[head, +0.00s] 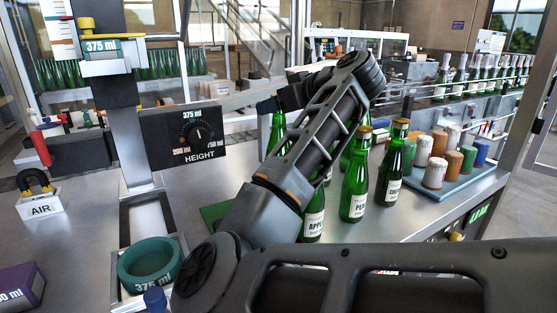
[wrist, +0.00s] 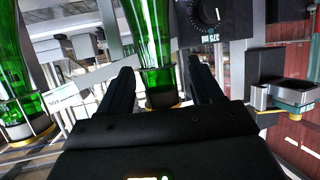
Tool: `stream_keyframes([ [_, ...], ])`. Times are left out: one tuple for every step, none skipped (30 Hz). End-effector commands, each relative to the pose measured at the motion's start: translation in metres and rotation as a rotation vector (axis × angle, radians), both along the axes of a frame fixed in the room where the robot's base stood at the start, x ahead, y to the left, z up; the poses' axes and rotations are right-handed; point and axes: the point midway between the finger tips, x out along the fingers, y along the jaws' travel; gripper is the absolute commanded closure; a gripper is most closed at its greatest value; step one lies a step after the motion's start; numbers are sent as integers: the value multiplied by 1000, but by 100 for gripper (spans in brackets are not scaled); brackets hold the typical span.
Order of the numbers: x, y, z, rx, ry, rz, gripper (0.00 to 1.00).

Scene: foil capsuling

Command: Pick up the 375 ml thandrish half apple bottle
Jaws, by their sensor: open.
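In the head view a green bottle labelled APPLE (head: 313,222) stands on the bench, its upper part hidden behind my arm. Another green bottle (head: 277,132) stands farther back; its label is hidden by my arm. My gripper (head: 268,104) is at the top of that rear bottle. In the wrist view, which looks upside down, my open gripper (wrist: 164,88) has one finger on each side of a green bottle's neck (wrist: 160,78). I cannot tell whether the fingers touch it. No label on it is readable.
Two labelled green bottles, one starting PE (head: 354,190) and one (head: 390,170), stand to the right. A tray (head: 462,182) holds several coloured capsules. A HEIGHT dial box (head: 185,145) and a teal 375 ml ring (head: 150,262) are left. Another bottle (wrist: 18,95) is close in the wrist view.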

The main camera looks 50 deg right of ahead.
Motion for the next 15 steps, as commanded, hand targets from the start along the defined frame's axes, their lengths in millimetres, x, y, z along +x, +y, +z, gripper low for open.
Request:
stream_keyframes([
  [5, 1, -2, 2, 1, 2, 35],
  [7, 0, -3, 2, 1, 1, 35],
  [9, 0, -4, 1, 0, 0, 35],
  [10, 0, -4, 1, 0, -1, 35],
  [11, 0, -5, 1, 0, -1, 35],
  [11, 0, -5, 1, 1, -1, 35],
  [11, 0, -6, 0, 1, -1, 35],
  [11, 0, -6, 0, 1, -1, 35],
  [11, 0, -6, 0, 1, -1, 35],
  [11, 0, -6, 0, 1, -1, 35],
  [11, 0, -6, 0, 1, -1, 35],
  [11, 0, -6, 0, 1, -1, 39],
  [11, 0, -6, 0, 1, -1, 42],
  [11, 0, -6, 0, 1, -1, 44],
  [11, 0, -6, 0, 1, -1, 48],
])
